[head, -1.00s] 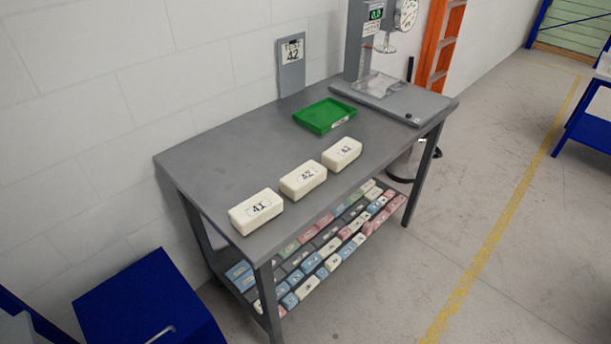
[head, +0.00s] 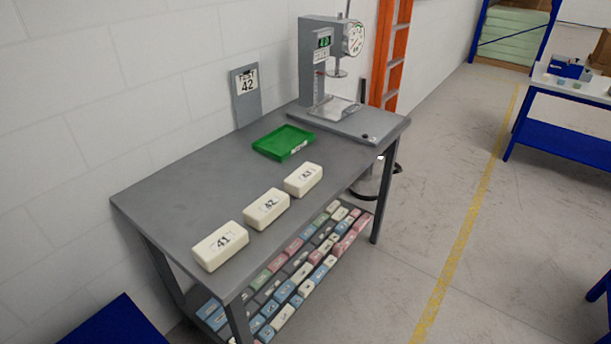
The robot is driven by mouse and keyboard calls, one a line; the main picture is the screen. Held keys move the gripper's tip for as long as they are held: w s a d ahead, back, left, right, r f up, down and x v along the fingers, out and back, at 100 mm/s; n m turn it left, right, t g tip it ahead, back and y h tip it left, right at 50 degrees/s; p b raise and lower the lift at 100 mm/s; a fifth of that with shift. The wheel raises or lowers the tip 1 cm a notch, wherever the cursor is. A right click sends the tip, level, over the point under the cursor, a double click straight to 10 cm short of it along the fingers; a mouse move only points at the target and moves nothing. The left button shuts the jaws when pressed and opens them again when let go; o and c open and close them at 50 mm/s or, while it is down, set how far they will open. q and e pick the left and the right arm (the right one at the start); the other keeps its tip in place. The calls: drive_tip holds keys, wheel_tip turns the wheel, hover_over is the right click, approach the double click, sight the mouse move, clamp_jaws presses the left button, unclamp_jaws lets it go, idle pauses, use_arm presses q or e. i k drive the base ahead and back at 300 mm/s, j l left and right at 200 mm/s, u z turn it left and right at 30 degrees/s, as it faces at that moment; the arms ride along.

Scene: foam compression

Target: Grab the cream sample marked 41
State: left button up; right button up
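The cream sample marked 41 (head: 221,254) lies flat on the grey table (head: 180,185), near its front left corner. It is a cream block with a white label on top. A second cream block marked 42 (head: 266,214) lies just beyond it to the right. A third cream block (head: 303,184) lies beyond that, and its label seems to read 43. The three blocks form a row along the table's front edge, with small gaps between them. Neither of my grippers shows in the head view.
A green tray (head: 265,146) sits behind the blocks. A grey test machine (head: 313,62) with a dial stands at the table's far end. A sign reading 42 (head: 246,95) stands by the wall. Several coloured blocks lie on the lower shelf.

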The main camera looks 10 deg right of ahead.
sight(211, 253)
drive_tip(key=i+l+u, duration=0.25)
drive_tip(key=u, duration=0.2)
drive_tip(key=i+l+u, duration=0.2)
drive_tip(key=l+u, duration=0.25)
